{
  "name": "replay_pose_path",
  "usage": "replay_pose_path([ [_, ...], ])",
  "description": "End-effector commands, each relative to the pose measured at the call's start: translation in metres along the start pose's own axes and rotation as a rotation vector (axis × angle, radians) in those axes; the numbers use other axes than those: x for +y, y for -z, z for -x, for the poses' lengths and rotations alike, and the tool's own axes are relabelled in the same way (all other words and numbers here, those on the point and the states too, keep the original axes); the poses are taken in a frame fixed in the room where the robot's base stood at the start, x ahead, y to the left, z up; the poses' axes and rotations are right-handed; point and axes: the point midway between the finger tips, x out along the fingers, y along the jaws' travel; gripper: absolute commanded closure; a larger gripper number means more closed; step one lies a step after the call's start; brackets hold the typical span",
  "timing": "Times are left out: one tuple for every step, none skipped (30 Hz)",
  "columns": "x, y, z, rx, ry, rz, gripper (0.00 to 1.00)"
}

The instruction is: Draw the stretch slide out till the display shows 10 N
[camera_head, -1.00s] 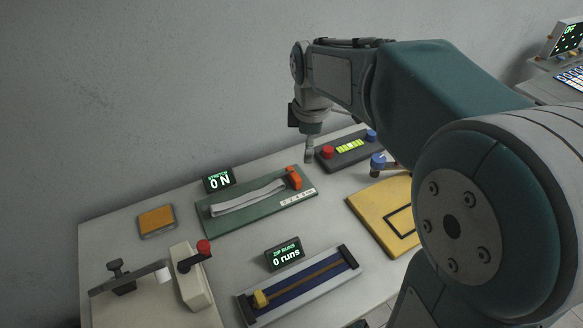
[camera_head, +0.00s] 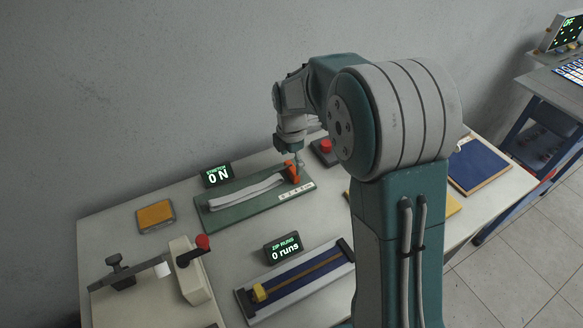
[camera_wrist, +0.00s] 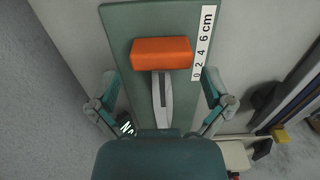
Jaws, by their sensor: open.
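The stretch slide's orange block (camera_head: 291,172) stands at the right end of its green base (camera_head: 240,208), with a pale band (camera_head: 245,190) running left from it. The wrist view shows the orange block (camera_wrist: 161,53) near the zero end of a cm scale (camera_wrist: 204,42). The stretch display (camera_head: 216,175) reads 0 N. My gripper (camera_head: 299,160) is just above the block in the head view. In the wrist view my gripper (camera_wrist: 162,92) is open, its fingers spread wide to either side of the band and short of the block. Nothing is between them.
The zip rig (camera_head: 298,282) with its display (camera_head: 283,247) at 0 runs lies in front. A red-knobbed lever unit (camera_head: 190,270) stands at the left front, with an orange pad (camera_head: 155,215) behind it. A red button (camera_head: 325,146) is right of my gripper.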

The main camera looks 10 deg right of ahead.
Motion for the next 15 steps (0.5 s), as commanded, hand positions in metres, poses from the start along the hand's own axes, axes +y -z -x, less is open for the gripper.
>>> replay_pose_path([
  [0.0, 0.0, -0.008, 0.0, 0.002, 0.0, 0.0],
  [0.0, 0.0, -0.012, 0.001, 0.002, 0.0, 0.0],
  [0.0, 0.0, -0.017, 0.0, 0.001, 0.0, 0.0],
  [0.0, 0.0, -0.02, 0.0, 0.001, -0.001, 0.0],
  [0.0, 0.0, -0.022, 0.0, 0.001, -0.001, 0.0],
  [0.0, 0.0, -0.025, 0.0, 0.0, -0.001, 0.0],
  [0.0, 0.0, -0.027, 0.0, 0.0, -0.001, 0.0],
  [0.0, 0.0, -0.028, 0.0, -0.001, -0.001, 0.0],
  [0.0, 0.0, -0.029, 0.0, -0.001, -0.001, 0.0],
  [0.0, 0.0, -0.029, 0.0, -0.001, -0.001, 0.0],
  [0.0, 0.0, -0.029, 0.0, -0.001, -0.001, 0.0],
  [0.0, 0.0, -0.029, 0.0, -0.002, -0.001, 0.0],
  [0.0, 0.0, -0.029, 0.0, -0.002, -0.001, 0.0],
  [0.0, 0.0, -0.029, 0.0, -0.002, -0.001, 0.0],
  [0.0, 0.0, -0.029, 0.0, -0.001, -0.001, 0.0],
])
